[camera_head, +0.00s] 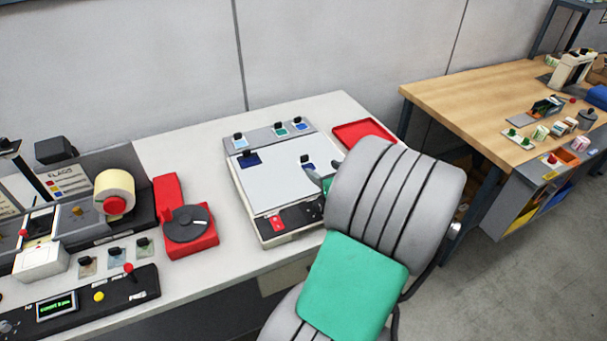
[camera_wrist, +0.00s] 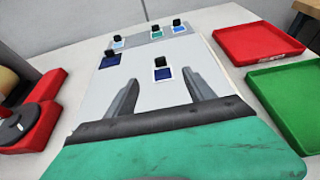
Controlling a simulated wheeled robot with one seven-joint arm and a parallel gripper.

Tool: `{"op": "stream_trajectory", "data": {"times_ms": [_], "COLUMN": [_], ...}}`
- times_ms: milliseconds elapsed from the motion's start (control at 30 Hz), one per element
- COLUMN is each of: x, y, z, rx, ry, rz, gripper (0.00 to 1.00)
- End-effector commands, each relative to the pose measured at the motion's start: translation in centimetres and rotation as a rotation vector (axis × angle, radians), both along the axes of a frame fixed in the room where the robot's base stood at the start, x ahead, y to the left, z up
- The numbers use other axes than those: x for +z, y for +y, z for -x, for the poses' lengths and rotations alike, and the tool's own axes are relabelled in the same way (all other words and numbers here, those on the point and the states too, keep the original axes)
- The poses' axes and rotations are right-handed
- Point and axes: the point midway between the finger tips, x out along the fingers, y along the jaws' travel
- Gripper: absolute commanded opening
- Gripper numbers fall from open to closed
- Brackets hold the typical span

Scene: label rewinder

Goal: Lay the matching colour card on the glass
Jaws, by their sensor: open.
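The pale glass (camera_head: 275,185) is the flat top of a boxy unit; it also shows in the wrist view (camera_wrist: 150,97). A dark blue patch (camera_wrist: 109,62) with a black knob lies near its far left corner. A dark blue card (camera_wrist: 163,75) with a white edge and black knob appears on the glass, right of the patch. Light blue (camera_wrist: 118,43), green (camera_wrist: 156,35) and mid-blue (camera_wrist: 179,29) cards stand on the grey strip behind. My gripper (camera_wrist: 161,88) is open, its fingers either side of the white-edged card in the picture; contact cannot be told.
A red tray (camera_wrist: 257,43) and a green tray (camera_wrist: 292,98) lie right of the unit. A red device with a dark disc (camera_head: 187,225) stands left, beside the label rewinder (camera_head: 80,200). A wooden bench (camera_head: 480,95) is at far right. My arm hides the unit's right front.

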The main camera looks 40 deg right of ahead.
Motion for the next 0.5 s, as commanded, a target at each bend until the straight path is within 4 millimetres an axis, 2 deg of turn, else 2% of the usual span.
{"op": "stream_trajectory", "data": {"times_ms": [67,167,267,333,433,500], "x": [0.1,0.0,-0.1,-0.3,0.1,0.8], "y": [0.3,2.7,8.4,13.3,19.5,23.8], "z": [0.0,-1.6,-4.0,-4.9,-4.6,-3.4], "rx": [0.012,0.134,0.426,0.702,1.101,1.406], "ry": [0.008,0.087,0.253,0.377,0.498,0.541], "rz": [0.012,0.126,0.412,0.682,1.078,1.376], "gripper": [0.62,0.62,0.62,0.62,0.62,0.62]}}
